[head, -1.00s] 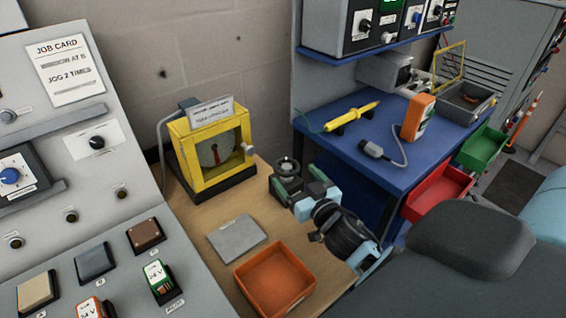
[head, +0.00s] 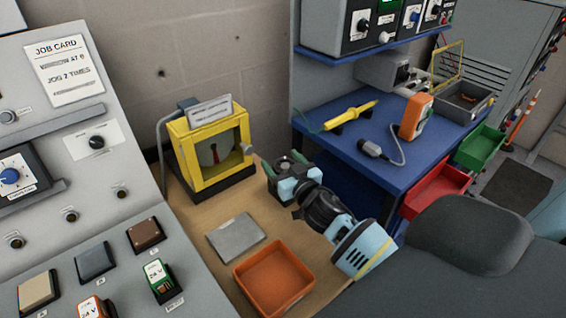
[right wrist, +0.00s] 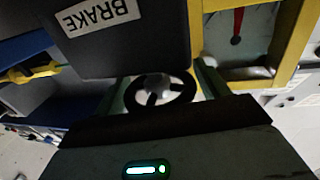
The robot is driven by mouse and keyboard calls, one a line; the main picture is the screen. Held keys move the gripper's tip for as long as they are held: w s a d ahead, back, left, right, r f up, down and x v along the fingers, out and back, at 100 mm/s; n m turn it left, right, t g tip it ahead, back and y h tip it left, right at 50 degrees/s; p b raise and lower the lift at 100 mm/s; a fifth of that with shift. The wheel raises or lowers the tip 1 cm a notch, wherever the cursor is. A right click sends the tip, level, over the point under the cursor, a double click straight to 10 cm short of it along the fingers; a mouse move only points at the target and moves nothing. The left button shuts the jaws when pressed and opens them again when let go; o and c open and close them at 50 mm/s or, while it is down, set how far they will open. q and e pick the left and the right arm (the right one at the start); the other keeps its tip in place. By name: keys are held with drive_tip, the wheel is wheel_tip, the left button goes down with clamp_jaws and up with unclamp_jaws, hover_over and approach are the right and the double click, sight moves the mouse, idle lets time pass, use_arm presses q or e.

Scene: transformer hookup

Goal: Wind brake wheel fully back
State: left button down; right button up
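The dark spoked brake wheel (right wrist: 160,92) shows in the right wrist view, below a dark box labelled BRAKE (right wrist: 122,35). My right gripper (right wrist: 163,88) has its green fingers apart, one on each side of the wheel. A light gap shows between the wheel and the right-hand finger; contact on the other side is unclear. In the head view my right gripper (head: 282,172) is at the back right edge of the wooden bench, right of the yellow-framed box (head: 208,183). The wheel cannot be made out there. My left gripper is not in view.
An orange tray (head: 240,283) and a grey plate (head: 235,238) lie on the wooden bench (head: 195,215). A sloped control panel (head: 95,205) stands at left. A blue bench (head: 345,150) with a yellow tool (head: 352,115) and an orange meter (head: 416,116) stands at right.

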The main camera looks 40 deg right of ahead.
drive_tip(key=c, duration=0.6)
drive_tip(key=shift+r+n+y+p, duration=0.15)
drive_tip(key=shift+n+y+p, duration=0.3)
drive_tip(key=shift+y, duration=0.25)
drive_tip(key=shift+c, duration=0.2)
drive_tip(key=shift+a+n+y, duration=0.1)
drive_tip(key=shift+n+y, duration=0.25)
drive_tip(key=shift+y, duration=0.15)
drive_tip(key=o, duration=1)
drive_tip(key=s, duration=0.8)
drive_tip(key=shift+f, duration=0.2)
